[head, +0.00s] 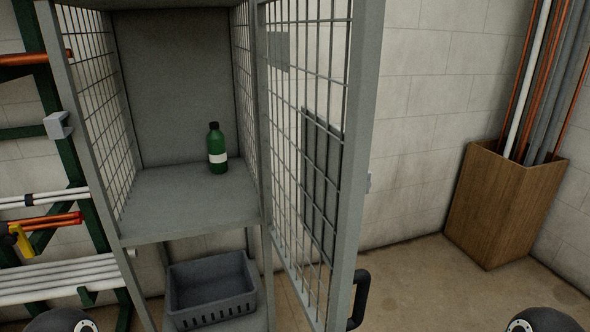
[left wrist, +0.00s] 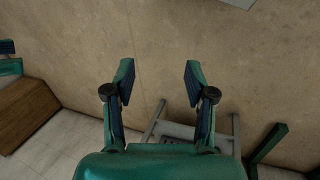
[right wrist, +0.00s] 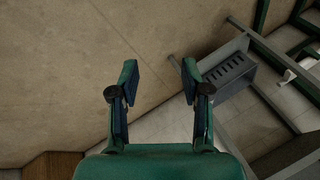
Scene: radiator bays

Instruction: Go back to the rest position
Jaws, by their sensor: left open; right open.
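My left gripper (left wrist: 157,78) is open and empty in the left wrist view, with bare floor beyond its fingers. My right gripper (right wrist: 157,78) is open and empty in the right wrist view, over bare floor. Neither gripper shows in the head view; only rounded dark parts of my arms show at its bottom edge. A green bottle (head: 217,148) with a black cap and white label stands upright on the shelf (head: 185,205) of a grey mesh cabinet. Neither gripper touches anything.
The mesh door (head: 345,160) stands open, its black handle (head: 359,299) low on the edge. A grey basket (head: 212,287) sits below the shelf. A rack with pipes (head: 60,272) is at left. A wooden box (head: 505,205) of long pipes stands at right. Floor between is clear.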

